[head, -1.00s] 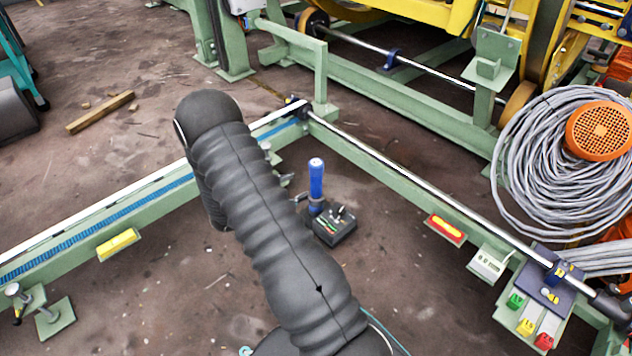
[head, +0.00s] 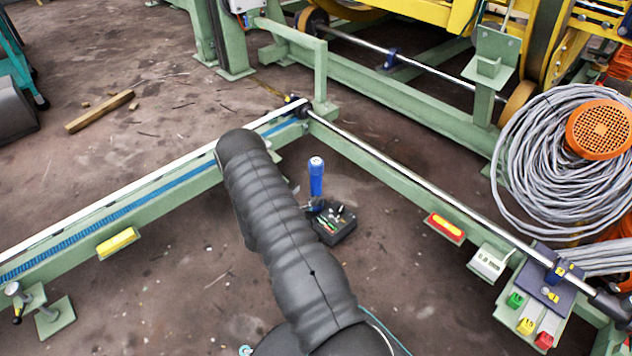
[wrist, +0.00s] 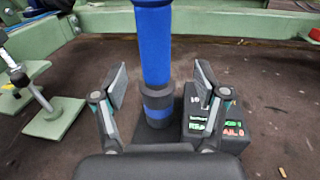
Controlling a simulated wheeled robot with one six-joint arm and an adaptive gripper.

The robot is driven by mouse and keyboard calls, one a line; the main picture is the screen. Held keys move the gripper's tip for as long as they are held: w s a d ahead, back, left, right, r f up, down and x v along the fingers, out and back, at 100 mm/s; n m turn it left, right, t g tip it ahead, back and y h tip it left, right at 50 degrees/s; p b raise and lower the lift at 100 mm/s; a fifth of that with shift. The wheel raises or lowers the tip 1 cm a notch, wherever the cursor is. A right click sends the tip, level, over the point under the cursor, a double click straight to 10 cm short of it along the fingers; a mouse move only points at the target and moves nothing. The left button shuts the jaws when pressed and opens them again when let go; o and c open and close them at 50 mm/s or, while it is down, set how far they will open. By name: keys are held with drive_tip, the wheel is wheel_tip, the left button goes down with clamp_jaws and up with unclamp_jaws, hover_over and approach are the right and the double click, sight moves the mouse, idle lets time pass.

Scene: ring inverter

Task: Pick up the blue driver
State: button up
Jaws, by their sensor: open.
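The blue driver (head: 316,178) stands upright in the head view, its lower end dark, beside a small black box. In the wrist view the driver (wrist: 153,45) rises between the two fingers of my gripper (wrist: 160,84). The fingers are open, one on each side, with visible gaps to the driver. Its grey collar and dark lower part show between and below the fingertips. The top of the driver is cut off in the wrist view. In the head view my own arm hides most of the gripper.
The black box (head: 335,226) with small coloured items sits close to the driver's right. Green frame beams (head: 390,176) run behind and to the left. A yellow block (head: 118,242) is on the left beam. A grey cable coil (head: 530,150) lies right. The floor in front is clear.

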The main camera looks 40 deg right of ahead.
sight(312, 186)
drive_tip(key=shift+w+f+b+x, duration=0.1)
drive_tip(key=shift+b+x, duration=0.05)
drive_tip(key=shift+x, duration=1.1)
drive_tip(key=shift+w+f+b+x, duration=0.1)
drive_tip(key=shift+w+b+x, duration=0.05)
drive_tip(key=shift+x, duration=1.1)
drive_tip(key=shift+w+f+b+x, duration=0.1)
drive_tip(key=shift+b+x, duration=0.05)
drive_tip(key=shift+x, duration=1.15)
drive_tip(key=shift+a, duration=0.15)
drive_tip(key=shift+c, duration=0.2)
drive_tip(key=c, duration=1.2)
drive_tip(key=shift+r, duration=0.15)
clamp_jaws()
drive_tip(key=shift+r, duration=0.1)
